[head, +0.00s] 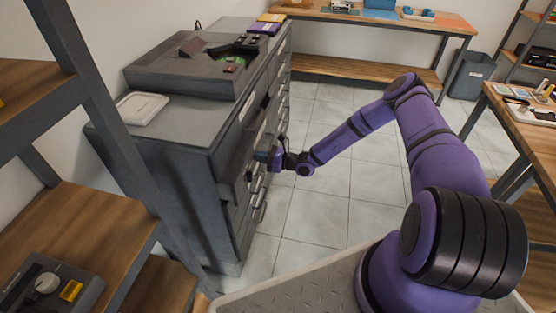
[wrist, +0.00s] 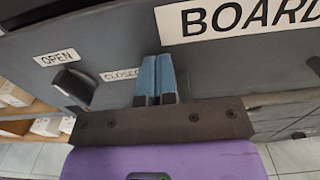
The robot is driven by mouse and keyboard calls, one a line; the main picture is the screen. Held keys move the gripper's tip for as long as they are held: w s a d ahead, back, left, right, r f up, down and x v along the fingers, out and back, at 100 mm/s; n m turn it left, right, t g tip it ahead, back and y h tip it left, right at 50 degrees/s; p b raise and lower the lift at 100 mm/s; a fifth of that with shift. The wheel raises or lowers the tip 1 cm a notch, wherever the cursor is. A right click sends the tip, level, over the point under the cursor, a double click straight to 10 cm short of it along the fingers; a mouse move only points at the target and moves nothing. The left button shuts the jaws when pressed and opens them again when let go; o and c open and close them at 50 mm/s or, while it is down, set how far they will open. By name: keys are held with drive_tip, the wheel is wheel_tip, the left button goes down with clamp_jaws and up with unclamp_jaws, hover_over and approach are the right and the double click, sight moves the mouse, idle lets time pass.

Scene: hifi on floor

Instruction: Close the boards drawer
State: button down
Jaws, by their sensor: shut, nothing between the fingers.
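The boards drawer's grey front (wrist: 225,65) fills much of the wrist view, with a white label reading "BOARD", cut off at the right edge. Smaller labels read "OPEN" and "CLOSED", and a dark knob or lever (wrist: 72,85) sits under "OPEN". My gripper (wrist: 156,75) has its two blue fingers together and empty, pointing at the front near "CLOSED". In the head view my gripper (head: 263,157) is at the front of the grey drawer cabinet (head: 175,150). I cannot tell whether the fingertips touch the drawer or how far it stands out.
A dark grey device (head: 190,68) and a white tray (head: 142,107) lie on the cabinet top. A wooden shelf rack (head: 85,230) stands at near left, a workbench (head: 380,20) at the back and another table (head: 525,115) at right. Tiled floor between is clear.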

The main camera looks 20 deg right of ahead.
drive_tip(key=x, duration=0.4)
drive_tip(key=shift+w+a, duration=0.1)
drive_tip(key=shift+a, duration=0.05)
drive_tip(key=shift+w+a+r, duration=0.15)
drive_tip(key=shift+a, duration=0.05)
drive_tip(key=shift+a, duration=0.1)
drive_tip(key=shift+d, duration=0.35)
drive_tip(key=v, duration=1.4)
